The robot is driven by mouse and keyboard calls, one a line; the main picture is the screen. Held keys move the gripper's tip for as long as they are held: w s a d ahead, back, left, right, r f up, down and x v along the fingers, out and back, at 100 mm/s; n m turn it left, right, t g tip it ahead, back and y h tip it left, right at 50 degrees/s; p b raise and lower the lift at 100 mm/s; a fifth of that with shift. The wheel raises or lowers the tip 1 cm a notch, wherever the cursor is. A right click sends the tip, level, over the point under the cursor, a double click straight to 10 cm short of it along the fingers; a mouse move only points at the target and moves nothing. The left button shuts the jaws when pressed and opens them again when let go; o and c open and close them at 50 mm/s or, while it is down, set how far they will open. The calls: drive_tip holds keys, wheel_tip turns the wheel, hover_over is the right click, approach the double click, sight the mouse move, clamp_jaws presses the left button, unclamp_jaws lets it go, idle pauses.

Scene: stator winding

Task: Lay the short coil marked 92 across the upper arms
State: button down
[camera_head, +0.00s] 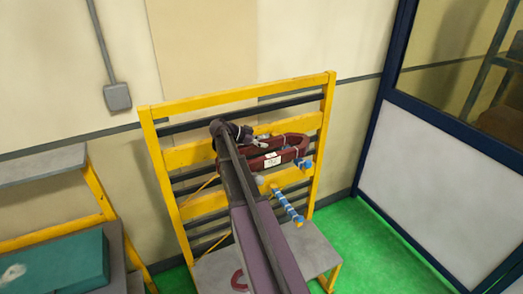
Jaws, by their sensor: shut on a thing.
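The short coil (292,153) is a dark red elongated loop with a white label that seems to read 92. It lies roughly level in front of the upper part of the yellow rack. My gripper (254,142) is shut on the coil near its left part; my arm hides the coil's left end. A blue-and-white upper arm (303,163) shows at the coil's right end, just below it. I cannot tell whether they touch. A pale rounded tip (258,180) shows beside my arm, below the coil.
The yellow rack (322,140) has dark crossbars and a grey base shelf (318,250) with a red curved piece (239,280) on it. A lower blue-and-white arm (288,207) sticks out toward me. A teal box (60,262) stands left; a blue-framed partition (430,170) stands right.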

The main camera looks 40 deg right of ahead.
drive_tip(key=shift+f+b, duration=0.8)
drive_tip(key=shift+f, duration=0.25)
drive_tip(key=shift+f, duration=0.15)
drive_tip(key=shift+c, duration=1.3)
unclamp_jaws()
drive_tip(key=shift+r, duration=0.2)
drive_tip(key=shift+w+a+r+p, duration=0.15)
drive_tip(key=shift+a+r+p, duration=0.2)
drive_tip(key=shift+a+p, duration=0.1)
drive_tip(key=p+v, duration=0.4)
drive_tip(key=v, duration=0.5)
drive_tip(key=shift+w+a+r+p, duration=0.15)
drive_tip(key=shift+a+r+p, duration=0.05)
drive_tip(key=shift+a+p, duration=0.1)
drive_tip(key=shift+w+a+r, duration=0.2)
drive_tip(key=shift+a, duration=0.35)
